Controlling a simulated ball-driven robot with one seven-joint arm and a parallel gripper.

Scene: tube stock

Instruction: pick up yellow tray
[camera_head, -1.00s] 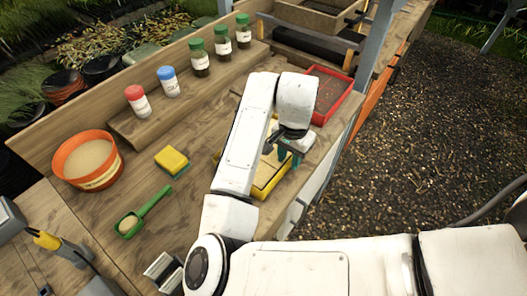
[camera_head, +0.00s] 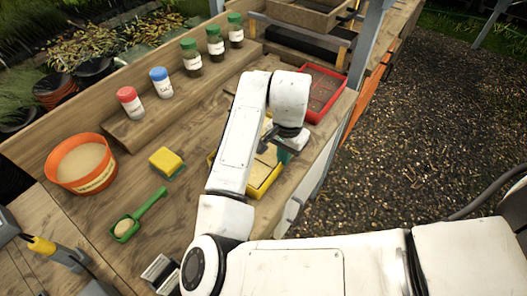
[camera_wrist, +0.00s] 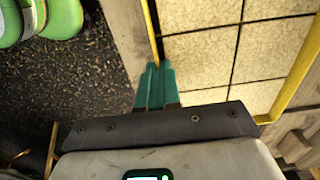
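The yellow tray (camera_head: 266,187) lies on the wooden bench, partly hidden behind my arm in the head view. In the wrist view its thin yellow rim (camera_wrist: 153,30) borders a block of pale square cells. My gripper (camera_head: 284,154) is at the tray's right side. In the wrist view the teal fingers of my gripper (camera_wrist: 156,80) are close together with the rim running in between them. They look shut on the rim. The tray looks to be resting on the bench still.
A red tray (camera_head: 324,96) lies behind, near the bench's right edge. A yellow sponge (camera_head: 166,160), a green scoop (camera_head: 140,215) and an orange pot (camera_head: 80,165) are at left. Several capped bottles stand on a raised wooden step (camera_head: 150,125). Gravel lies beyond the right edge.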

